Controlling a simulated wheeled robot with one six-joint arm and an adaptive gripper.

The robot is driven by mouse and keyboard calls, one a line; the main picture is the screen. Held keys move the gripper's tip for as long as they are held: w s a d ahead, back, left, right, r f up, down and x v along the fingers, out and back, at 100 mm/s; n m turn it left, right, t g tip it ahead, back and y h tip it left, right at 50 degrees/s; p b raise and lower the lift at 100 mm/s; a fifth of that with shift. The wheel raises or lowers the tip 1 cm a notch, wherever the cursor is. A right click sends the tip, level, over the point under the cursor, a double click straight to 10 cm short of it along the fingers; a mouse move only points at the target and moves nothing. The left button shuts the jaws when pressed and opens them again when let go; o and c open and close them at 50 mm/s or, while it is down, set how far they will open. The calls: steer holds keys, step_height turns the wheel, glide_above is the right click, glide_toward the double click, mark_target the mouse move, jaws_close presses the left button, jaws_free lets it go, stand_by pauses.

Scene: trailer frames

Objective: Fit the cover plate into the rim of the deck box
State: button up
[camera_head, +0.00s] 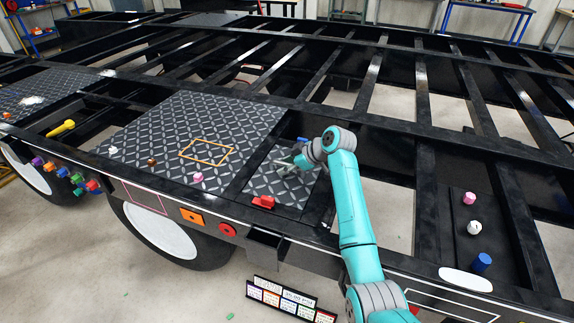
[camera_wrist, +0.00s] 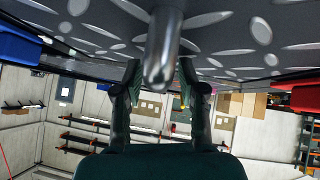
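The cover plate (camera_head: 281,187) is a dark diamond-pattern panel at the near edge of the trailer frame, right of a larger diamond-pattern deck. It also shows in the wrist view (camera_wrist: 215,18), across the top. A silver rounded handle (camera_wrist: 162,55) stands out from it. My gripper (camera_head: 289,165) is low over the plate at this handle. In the wrist view its two fingers (camera_wrist: 160,78) flank the handle closely; I cannot tell whether they press on it. The deck box's rim is not clearly seen, and my arm hides part of the plate's right side.
A red block (camera_head: 263,202) sits at the plate's near edge and a blue one (camera_head: 302,140) at its far side. Pink, white and blue pegs (camera_head: 474,228) stand on a dark panel at right. Black beams with open gaps surround the plate. A yellow-handled tool (camera_head: 61,129) lies at left.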

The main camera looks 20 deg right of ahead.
steer(key=shift+r, duration=0.3)
steer(key=v, duration=1.2)
steer(key=shift+d, duration=0.1)
